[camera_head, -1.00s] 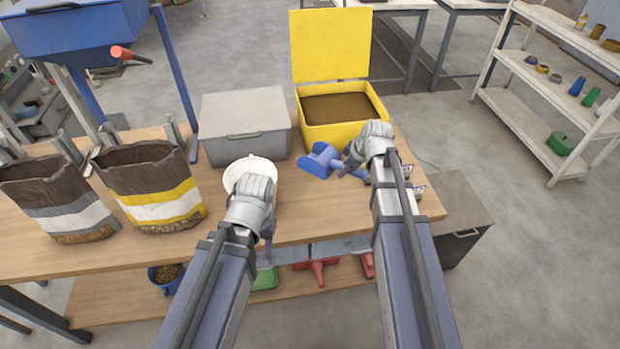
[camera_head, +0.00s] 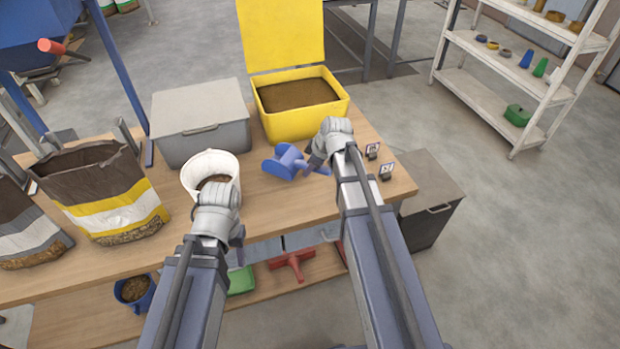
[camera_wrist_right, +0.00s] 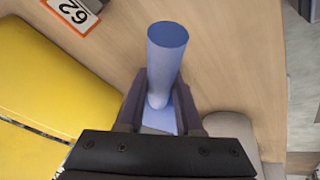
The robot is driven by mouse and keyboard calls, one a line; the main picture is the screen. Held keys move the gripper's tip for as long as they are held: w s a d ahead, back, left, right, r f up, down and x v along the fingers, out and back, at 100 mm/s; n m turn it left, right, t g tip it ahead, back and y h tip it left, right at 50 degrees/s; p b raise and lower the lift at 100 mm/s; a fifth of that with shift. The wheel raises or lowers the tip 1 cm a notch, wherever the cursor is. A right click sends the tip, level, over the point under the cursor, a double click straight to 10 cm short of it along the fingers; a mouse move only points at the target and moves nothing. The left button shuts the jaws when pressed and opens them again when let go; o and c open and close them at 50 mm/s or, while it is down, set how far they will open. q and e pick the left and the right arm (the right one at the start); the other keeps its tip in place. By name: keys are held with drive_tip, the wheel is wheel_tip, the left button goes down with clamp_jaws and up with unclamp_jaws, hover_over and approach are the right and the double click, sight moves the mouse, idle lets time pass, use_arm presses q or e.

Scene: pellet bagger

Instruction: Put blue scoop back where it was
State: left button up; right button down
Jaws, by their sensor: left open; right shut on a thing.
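The blue scoop (camera_head: 285,162) is held by my right gripper (camera_head: 318,160) above the right part of the wooden table (camera_head: 262,205). In the right wrist view its handle (camera_wrist_right: 166,62) stands between the two fingers of my right gripper (camera_wrist_right: 160,112). The scoop's bowl points left in the head view, in front of the yellow bin (camera_head: 300,120). My left gripper (camera_head: 228,228) is over the table's front edge, in front of the white bucket (camera_head: 222,160); its fingers are mostly hidden by its wrist.
A grey lidded box (camera_head: 200,140) stands behind the bucket. Open bags (camera_head: 110,205) stand at left. A lower shelf holds a blue bucket (camera_head: 134,292) and a red tool (camera_head: 292,265).

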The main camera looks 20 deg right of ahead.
drive_tip(key=shift+f+b, duration=1.7)
drive_tip(key=shift+f, duration=0.1)
drive_tip(key=shift+f, duration=0.2)
drive_tip(key=c, duration=0.6)
unclamp_jaws()
drive_tip(key=shift+r, duration=0.1)
drive_tip(key=shift+p+v, duration=0.65)
drive_tip(key=shift+v, duration=0.15)
drive_tip(key=p+v, duration=1)
drive_tip(key=v, duration=0.1)
drive_tip(key=s+a+m+g+h, duration=0.1)
drive_tip(key=s+a+m, duration=0.1)
drive_tip(key=s+a, duration=0.3)
drive_tip(key=s+a+f+m+g+h, duration=0.1)
drive_tip(key=s+a+m+g, duration=0.1)
drive_tip(key=s+a, duration=0.4)
drive_tip(key=s+a+f+m+g+h, duration=0.1)
drive_tip(key=s+a+m+g, duration=0.1)
drive_tip(key=s+a, duration=0.4)
drive_tip(key=shift+s+a+f, duration=0.15)
drive_tip(key=shift+s+a, duration=0.05)
